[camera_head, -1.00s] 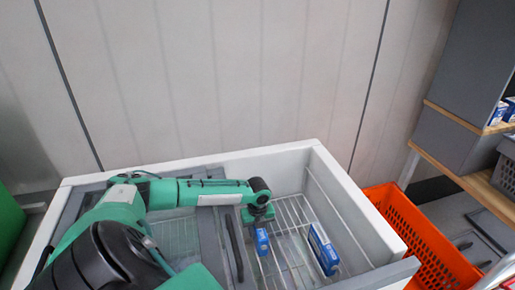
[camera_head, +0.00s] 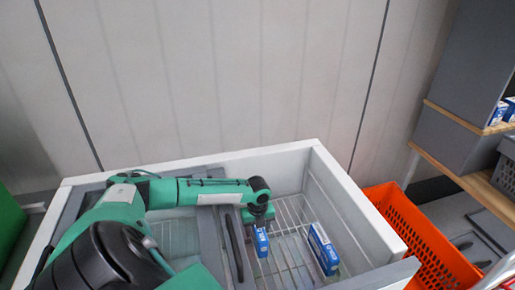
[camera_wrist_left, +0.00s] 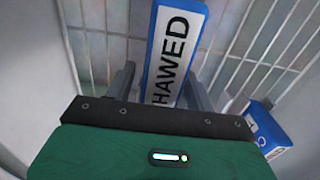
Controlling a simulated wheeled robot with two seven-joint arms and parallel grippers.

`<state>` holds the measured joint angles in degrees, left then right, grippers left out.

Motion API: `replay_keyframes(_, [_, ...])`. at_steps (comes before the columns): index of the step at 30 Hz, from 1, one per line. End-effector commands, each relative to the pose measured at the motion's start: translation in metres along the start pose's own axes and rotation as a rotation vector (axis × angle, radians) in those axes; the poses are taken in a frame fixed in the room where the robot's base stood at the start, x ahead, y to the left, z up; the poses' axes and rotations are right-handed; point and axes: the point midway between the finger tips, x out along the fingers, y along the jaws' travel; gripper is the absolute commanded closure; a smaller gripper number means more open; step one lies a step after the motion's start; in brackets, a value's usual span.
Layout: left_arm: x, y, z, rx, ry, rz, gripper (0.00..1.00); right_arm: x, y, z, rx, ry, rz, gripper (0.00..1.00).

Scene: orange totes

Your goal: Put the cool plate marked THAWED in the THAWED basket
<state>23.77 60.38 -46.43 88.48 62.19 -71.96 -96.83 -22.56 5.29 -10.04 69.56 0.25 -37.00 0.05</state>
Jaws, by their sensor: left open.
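A blue and white cool plate (camera_wrist_left: 172,50) shows lettering ending in HAWED in the left wrist view, its first part hidden by my gripper. In the head view the plate (camera_head: 261,241) stands in the white freezer (camera_head: 388,243). My left gripper (camera_wrist_left: 160,90) is open, with a finger on each side of the plate; contact cannot be told. In the head view my left gripper (camera_head: 260,222) is right above the plate. A second blue and white plate (camera_head: 323,249) stands to the right, its marking unreadable. An orange basket (camera_head: 425,240) is right of the freezer; no label is readable on it.
A wire rack (camera_head: 290,215) lines the freezer. The freezer's right wall stands between the plates and the orange basket. A grey sliding lid (camera_head: 208,240) covers the left part. A shelf (camera_head: 470,180) with bins stands at the right.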

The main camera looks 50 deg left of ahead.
Motion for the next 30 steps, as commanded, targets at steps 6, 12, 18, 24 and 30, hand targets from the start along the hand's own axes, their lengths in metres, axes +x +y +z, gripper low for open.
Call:
replay_keyframes(6, [-0.047, 0.0, 0.001, 0.002, -0.003, -0.002, 0.46, 0.001, -0.001, 0.002, 0.001, -0.003, -0.001, 0.64])
replay_keyframes(12, [-0.086, 0.0, 0.001, 0.001, -0.003, -0.002, 0.46, 0.002, -0.001, 0.004, 0.001, -0.007, -0.001, 0.64])
replay_keyframes(18, [-0.106, 0.0, 0.001, 0.001, -0.001, -0.001, 0.46, 0.002, -0.001, 0.004, 0.001, -0.006, -0.001, 0.64])
replay_keyframes(24, [-0.109, 0.0, 0.001, 0.0, -0.001, -0.001, 0.46, 0.002, -0.001, 0.003, 0.0, -0.003, -0.001, 0.64])
replay_keyframes(30, [-0.109, 0.0, 0.001, 0.0, -0.001, 0.0, 0.46, 0.001, -0.001, 0.001, 0.0, 0.001, -0.001, 0.64])
